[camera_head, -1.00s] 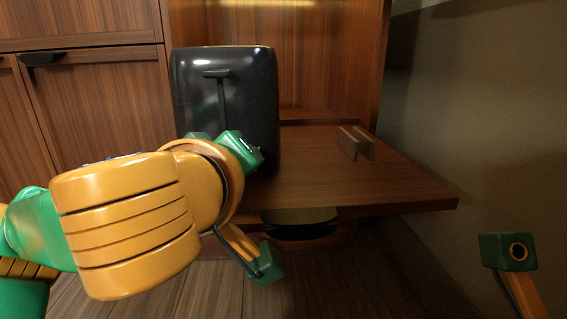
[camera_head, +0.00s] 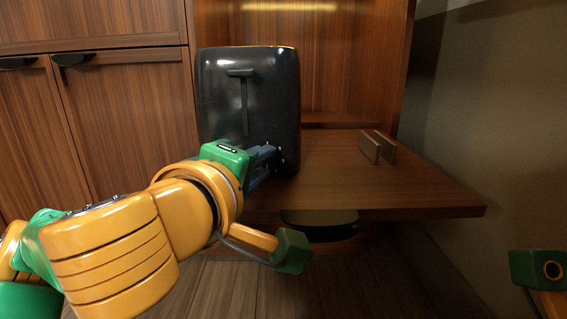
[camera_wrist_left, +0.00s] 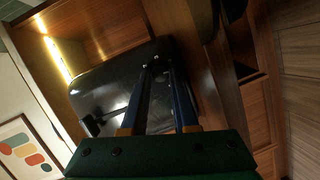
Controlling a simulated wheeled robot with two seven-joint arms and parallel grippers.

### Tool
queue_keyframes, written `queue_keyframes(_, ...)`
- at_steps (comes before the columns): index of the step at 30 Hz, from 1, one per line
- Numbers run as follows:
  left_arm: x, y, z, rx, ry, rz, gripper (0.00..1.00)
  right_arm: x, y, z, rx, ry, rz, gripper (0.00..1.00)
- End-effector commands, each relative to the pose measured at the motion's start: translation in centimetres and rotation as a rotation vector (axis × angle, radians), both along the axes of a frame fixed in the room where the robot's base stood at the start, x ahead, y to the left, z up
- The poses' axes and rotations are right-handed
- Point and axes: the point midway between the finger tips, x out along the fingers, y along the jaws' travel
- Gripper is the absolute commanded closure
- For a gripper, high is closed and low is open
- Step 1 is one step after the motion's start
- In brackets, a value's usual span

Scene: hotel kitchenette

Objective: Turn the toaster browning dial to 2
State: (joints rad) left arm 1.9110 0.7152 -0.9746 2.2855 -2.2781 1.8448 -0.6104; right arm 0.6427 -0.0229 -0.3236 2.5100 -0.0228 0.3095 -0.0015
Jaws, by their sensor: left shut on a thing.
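The black toaster (camera_head: 222,105) stands upright on the wooden shelf, its lever slot and lever (camera_head: 242,73) facing me. In the left wrist view the toaster (camera_wrist_left: 105,80) lies tilted across the picture. My left gripper (camera_head: 277,155) is at the lower right of the toaster's front face, its fingers pointing into it. In the left wrist view the two dark blue fingers of the gripper (camera_wrist_left: 160,72) reach the toaster face, shut on the browning dial. The dial is hidden by the fingers, so its setting cannot be read. My right gripper is not in view.
The wooden shelf (camera_head: 400,190) has free room right of the toaster. Two small upright brown slabs (camera_head: 376,147) stand there. A dark rounded thing (camera_head: 320,217) is below the shelf. Cabinet doors (camera_head: 125,120) are at left, a grey wall (camera_head: 490,110) at right.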

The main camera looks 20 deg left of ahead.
Motion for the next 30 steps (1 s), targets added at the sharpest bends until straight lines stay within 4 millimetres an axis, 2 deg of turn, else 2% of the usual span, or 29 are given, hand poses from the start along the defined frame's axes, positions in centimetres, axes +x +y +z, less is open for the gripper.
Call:
queue_keyframes(12,0.0,0.0,0.0,-0.007,-0.001,0.001,1.0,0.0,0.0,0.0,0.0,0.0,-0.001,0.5)
queue_keyframes(13,0.0,0.0,0.0,-0.007,-0.001,0.002,0.7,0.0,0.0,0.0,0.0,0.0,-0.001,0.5)
queue_keyframes(16,0.0,0.0,0.0,-0.007,-0.001,0.001,0.43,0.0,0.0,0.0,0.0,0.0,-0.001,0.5)
queue_keyframes(25,-0.1,0.0,0.1,-0.007,-0.002,0.0,0.42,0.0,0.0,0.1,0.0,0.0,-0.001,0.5)
queue_keyframes(28,-1.5,-0.1,0.8,-0.006,-0.005,-0.004,0.42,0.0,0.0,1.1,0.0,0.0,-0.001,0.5)
queue_keyframes(30,-3.2,0.0,1.3,-0.004,-0.008,-0.005,0.42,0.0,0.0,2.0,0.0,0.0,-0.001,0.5)
